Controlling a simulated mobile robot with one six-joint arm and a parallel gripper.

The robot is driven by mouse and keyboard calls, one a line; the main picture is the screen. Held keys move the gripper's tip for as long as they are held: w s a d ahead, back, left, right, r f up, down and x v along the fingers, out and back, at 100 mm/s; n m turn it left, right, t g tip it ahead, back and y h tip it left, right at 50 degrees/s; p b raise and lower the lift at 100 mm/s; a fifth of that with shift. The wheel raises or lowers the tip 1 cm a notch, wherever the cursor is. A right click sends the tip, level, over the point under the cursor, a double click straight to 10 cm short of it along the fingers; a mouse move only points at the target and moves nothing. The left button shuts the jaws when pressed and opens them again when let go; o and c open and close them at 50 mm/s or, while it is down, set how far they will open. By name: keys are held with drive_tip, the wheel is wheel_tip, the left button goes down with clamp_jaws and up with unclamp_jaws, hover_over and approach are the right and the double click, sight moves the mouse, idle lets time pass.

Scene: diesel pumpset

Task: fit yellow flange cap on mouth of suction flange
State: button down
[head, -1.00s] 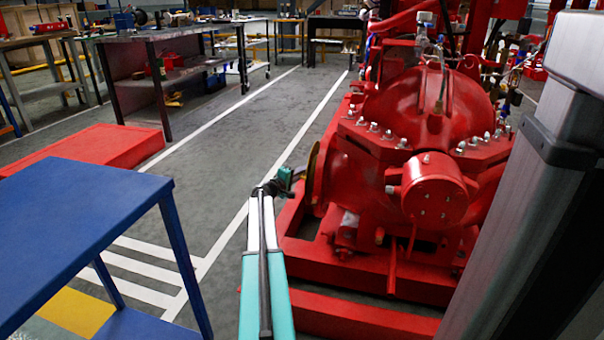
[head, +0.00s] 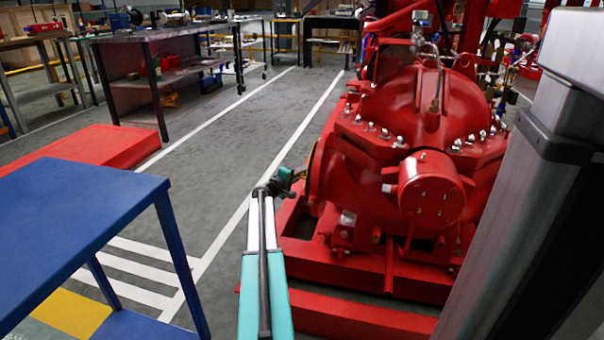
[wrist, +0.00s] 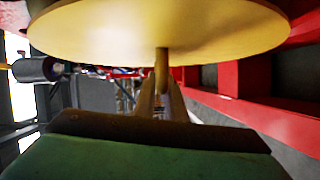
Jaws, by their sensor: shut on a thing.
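The yellow flange cap (wrist: 160,30) is a flat disc filling the top of the wrist view, with a short stem on its near face. My gripper (wrist: 160,100) is shut on that stem. In the head view my gripper (head: 292,177) is at the left side of the red pump, and the cap (head: 310,165) shows as a thin, dull yellow edge. The cap is upright, right at the suction flange (head: 321,172), covering its mouth from this side. I cannot tell whether it is fully seated or a small gap remains.
The red pump (head: 415,130) stands on a red base frame (head: 340,312) to the right of my arm. A blue table (head: 75,225) is at the left front, with a low red block (head: 95,150) behind it. The grey floor between them is clear.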

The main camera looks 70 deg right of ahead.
sight(300, 176)
drive_tip(key=shift+s+d, duration=0.1)
drive_tip(key=shift+s, duration=1.15)
idle(0.4)
drive_tip(key=c, duration=1.9)
unclamp_jaws()
drive_tip(key=shift+r, duration=0.1)
drive_tip(key=o, duration=0.6)
drive_tip(key=shift+w, duration=0.15)
drive_tip(key=shift+o, duration=0.2)
drive_tip(key=shift+w+a+b, duration=0.1)
drive_tip(key=shift+a+b, duration=0.1)
drive_tip(key=shift+b, duration=0.1)
drive_tip(key=shift+v, duration=3.6)
drive_tip(key=shift+w+a, duration=0.15)
drive_tip(key=shift+w, duration=2.85)
